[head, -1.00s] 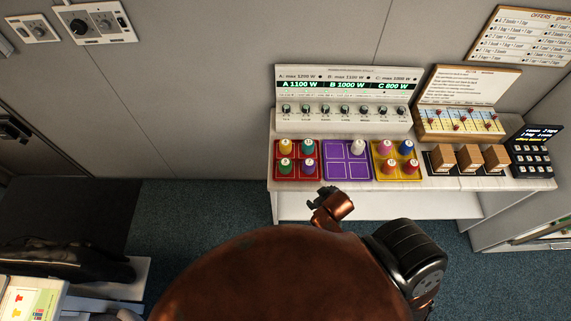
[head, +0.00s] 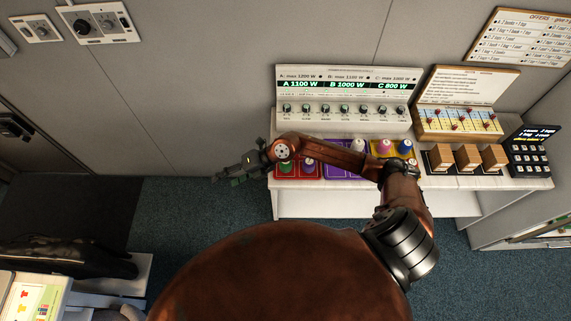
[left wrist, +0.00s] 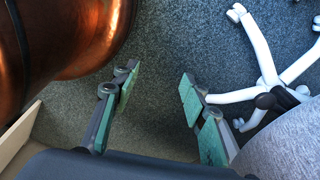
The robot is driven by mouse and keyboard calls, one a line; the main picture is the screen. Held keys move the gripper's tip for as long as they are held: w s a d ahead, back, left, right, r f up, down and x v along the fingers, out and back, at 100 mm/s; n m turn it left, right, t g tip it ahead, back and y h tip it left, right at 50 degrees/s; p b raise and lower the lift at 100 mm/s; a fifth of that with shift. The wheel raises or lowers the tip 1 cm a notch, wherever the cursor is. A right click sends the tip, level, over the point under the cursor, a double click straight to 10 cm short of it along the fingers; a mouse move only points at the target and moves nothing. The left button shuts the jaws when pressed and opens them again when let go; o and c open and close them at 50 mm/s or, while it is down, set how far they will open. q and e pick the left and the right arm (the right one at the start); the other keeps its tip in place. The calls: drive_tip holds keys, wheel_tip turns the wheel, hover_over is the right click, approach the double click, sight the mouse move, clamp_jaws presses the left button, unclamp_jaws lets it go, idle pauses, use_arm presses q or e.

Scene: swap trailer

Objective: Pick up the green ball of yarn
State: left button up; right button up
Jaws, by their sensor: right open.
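No green ball of yarn can be made out in either view. A small green piece (head: 284,166) shows on the red tray (head: 273,172), partly behind my right arm; it looks more like a spool or peg than a ball of yarn. My right gripper (head: 227,176) is open and empty, left of the shelf's left end in the head view. My left gripper (left wrist: 158,76) is open and empty over the floor in the left wrist view; it does not show in the head view.
The shelf (head: 450,182) also holds a purple tray (head: 334,174), a yellow tray, small brown boxes (head: 467,157), a black keypad (head: 530,152) and a panel with knobs (head: 345,97). White chair legs (left wrist: 262,75) stand right of my left gripper. The carpet (head: 185,220) is clear left of the shelf.

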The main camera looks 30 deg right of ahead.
drive_tip(key=d+f+n+g+h, duration=0.1)
drive_tip(key=d+f+h, duration=0.2)
drive_tip(key=d, duration=0.4)
drive_tip(key=d+f+g+h, duration=0.1)
drive_tip(key=d+f+h, duration=0.25)
drive_tip(key=d, duration=0.25)
drive_tip(key=h, duration=0.3)
approach(286, 164)
drive_tip(key=f, duration=0.1)
drive_tip(key=w+f, duration=0.1)
drive_tip(key=f, duration=0.1)
drive_tip(key=w+a+f, duration=0.1)
drive_tip(key=f, duration=0.1)
drive_tip(key=shift+w, duration=0.1)
drive_tip(key=shift+h, duration=0.25)
drive_tip(key=f, duration=0.2)
drive_tip(key=d+f+p, duration=0.1)
drive_tip(key=f, duration=0.1)
drive_tip(key=f+p, duration=0.1)
drive_tip(key=f, duration=0.1)
drive_tip(key=shift+w+d+f, duration=0.2)
drive_tip(key=shift+w+f, duration=0.1)
drive_tip(key=shift+w, duration=0.05)
drive_tip(key=shift+w+f, duration=0.1)
drive_tip(key=shift+f, duration=0.4)
drive_tip(key=shift+c, duration=0.4)
drive_tip(key=c, duration=1.2)
